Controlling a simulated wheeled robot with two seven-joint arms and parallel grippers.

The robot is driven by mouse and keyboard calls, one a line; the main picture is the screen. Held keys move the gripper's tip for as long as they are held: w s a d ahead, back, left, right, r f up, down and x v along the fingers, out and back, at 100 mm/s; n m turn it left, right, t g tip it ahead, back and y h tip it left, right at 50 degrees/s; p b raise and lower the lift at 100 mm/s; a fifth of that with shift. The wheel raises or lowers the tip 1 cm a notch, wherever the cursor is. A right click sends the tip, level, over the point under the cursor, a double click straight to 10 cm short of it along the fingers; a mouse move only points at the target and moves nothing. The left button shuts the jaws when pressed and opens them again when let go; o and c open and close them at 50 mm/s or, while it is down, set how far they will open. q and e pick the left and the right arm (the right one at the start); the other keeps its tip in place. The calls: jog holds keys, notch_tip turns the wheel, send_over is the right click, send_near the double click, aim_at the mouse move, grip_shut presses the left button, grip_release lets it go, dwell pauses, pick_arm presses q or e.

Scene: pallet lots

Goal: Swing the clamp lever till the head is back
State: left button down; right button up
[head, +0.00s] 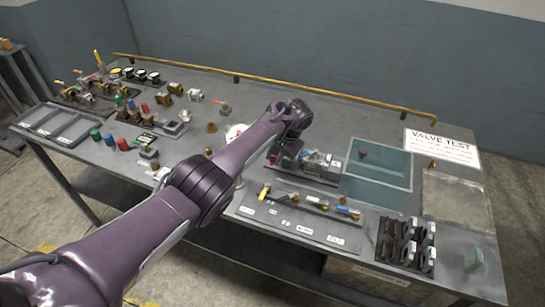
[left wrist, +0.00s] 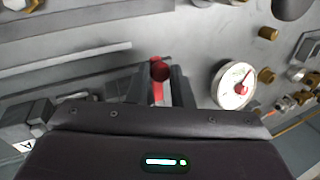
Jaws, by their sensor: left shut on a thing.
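The clamp lever (left wrist: 158,72) is red, with a round end, and stands between the two dark fingers of my left gripper (left wrist: 160,88) in the left wrist view. The gripper is shut on it. In the head view my left gripper (head: 284,152) points down at the left end of the clamp fixture (head: 318,167), a dark base with grey metal blocks. The wrist and fingers hide much of the lever there, and I cannot make out the clamp head's position. My right gripper is in neither view.
A white-faced gauge (left wrist: 235,85) lies beside the gripper. In front of the fixture is a row of valves with coloured handles (head: 310,202). A teal mat (head: 376,192) lies to the right, and black racks (head: 405,245) stand at the front right. A brass rail (head: 275,82) runs along the back.

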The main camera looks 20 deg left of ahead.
pick_arm(q)
jog(key=shift+w+d+r, duration=0.1)
dwell(0.3)
jog(key=c, duration=1.3)
grip_release()
jog(key=shift+v, duration=3.85)
jog(key=shift+d, duration=0.1)
